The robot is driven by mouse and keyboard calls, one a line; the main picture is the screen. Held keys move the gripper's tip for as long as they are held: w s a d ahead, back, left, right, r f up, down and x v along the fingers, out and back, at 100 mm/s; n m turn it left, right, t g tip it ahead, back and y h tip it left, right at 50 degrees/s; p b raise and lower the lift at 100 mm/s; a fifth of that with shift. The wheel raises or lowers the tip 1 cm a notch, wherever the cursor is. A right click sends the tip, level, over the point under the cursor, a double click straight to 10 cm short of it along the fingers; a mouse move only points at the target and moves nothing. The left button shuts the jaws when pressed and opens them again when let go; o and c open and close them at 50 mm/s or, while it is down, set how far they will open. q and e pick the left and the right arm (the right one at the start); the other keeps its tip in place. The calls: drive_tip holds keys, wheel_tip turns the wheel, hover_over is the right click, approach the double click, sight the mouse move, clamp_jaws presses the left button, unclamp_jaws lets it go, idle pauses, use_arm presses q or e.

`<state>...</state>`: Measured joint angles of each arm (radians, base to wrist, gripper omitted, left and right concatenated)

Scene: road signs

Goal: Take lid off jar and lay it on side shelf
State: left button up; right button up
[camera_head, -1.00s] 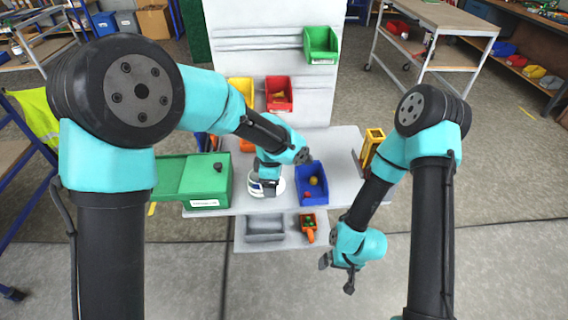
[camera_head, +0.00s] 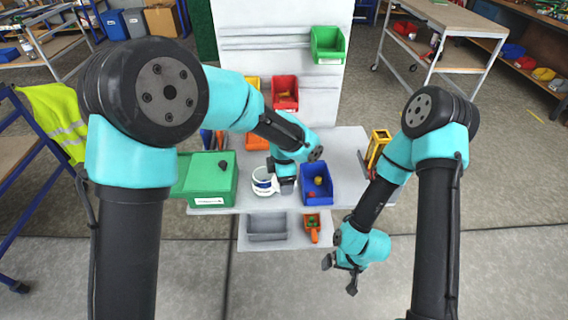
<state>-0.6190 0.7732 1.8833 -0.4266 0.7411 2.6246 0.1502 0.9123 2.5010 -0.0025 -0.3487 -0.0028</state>
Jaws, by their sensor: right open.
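A white round container with a blue band (camera_head: 264,186), which looks like the jar, stands on the grey bench (camera_head: 345,160) right of a green box. I cannot make out a separate lid; its top is small and partly unclear. My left gripper (camera_head: 285,189) points down close against the container's right side. Its fingertips are too small to show whether they are apart or holding anything. My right gripper (camera_head: 342,277) hangs open and empty in front of the bench, at lower right. I cannot tell which surface is the side shelf.
The green box (camera_head: 212,185) with a dark knob stands on the left. A blue bin (camera_head: 317,190) with small items is just right of my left gripper. A lower shelf holds a grey tray (camera_head: 267,226) and an orange item (camera_head: 312,230). A yellow holder (camera_head: 377,148) stands at right.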

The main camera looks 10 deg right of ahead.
use_arm(q)
drive_tip(key=w+d, duration=0.1)
drive_tip(key=w, duration=1.6)
drive_tip(key=shift+w+f, duration=0.15)
drive_tip(key=shift+f, duration=3.2)
drive_tip(key=shift+f, duration=0.2)
drive_tip(key=shift+w+f, duration=0.2)
drive_tip(key=shift+f, duration=2)
drive_tip(key=shift+f, duration=0.15)
drive_tip(key=o, duration=1)
